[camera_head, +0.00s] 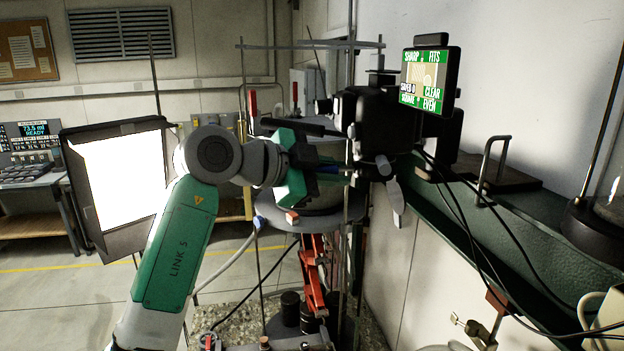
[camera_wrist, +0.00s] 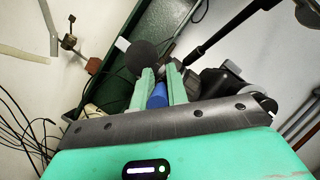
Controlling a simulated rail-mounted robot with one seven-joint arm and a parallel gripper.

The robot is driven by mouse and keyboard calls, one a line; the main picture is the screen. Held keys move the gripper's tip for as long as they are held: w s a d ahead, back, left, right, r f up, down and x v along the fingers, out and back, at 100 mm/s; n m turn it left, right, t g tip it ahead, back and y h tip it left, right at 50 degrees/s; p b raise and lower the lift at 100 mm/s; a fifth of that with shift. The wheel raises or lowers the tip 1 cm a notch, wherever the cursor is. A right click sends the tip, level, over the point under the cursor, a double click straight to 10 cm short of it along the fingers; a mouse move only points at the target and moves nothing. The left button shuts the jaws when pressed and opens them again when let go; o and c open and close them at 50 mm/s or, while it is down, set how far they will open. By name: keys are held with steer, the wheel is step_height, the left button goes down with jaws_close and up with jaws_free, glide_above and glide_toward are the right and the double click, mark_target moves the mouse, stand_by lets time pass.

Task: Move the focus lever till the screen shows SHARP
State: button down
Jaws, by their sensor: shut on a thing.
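The camera screen (camera_head: 426,80) faces me at the upper right in the head view. It reads SHARP at its top left, with FITS, CLEAR and EVEN in the other green fields. My gripper (camera_head: 342,171) is at the black camera body, below and left of the screen. In the wrist view my gripper (camera_wrist: 161,78) has its two green fingers closed on a blue cylindrical piece (camera_wrist: 157,97), which looks like the focus lever's grip. The rest of the lever is hidden by the fingers and camera body.
A lit softbox panel (camera_head: 122,180) stands to the left. A green rail (camera_head: 500,255) with hanging black cables runs along the right wall. Thin upright rods and a red jack (camera_head: 313,275) stand below the camera. Open floor lies at the left.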

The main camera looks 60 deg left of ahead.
steer(key=c, duration=1.4)
jaws_free()
steer(key=b+v, duration=0.1)
steer(key=v, duration=0.6)
steer(key=shift+s+b, duration=0.35)
steer(key=shift+b, duration=0.05)
steer(key=shift+r, duration=0.1)
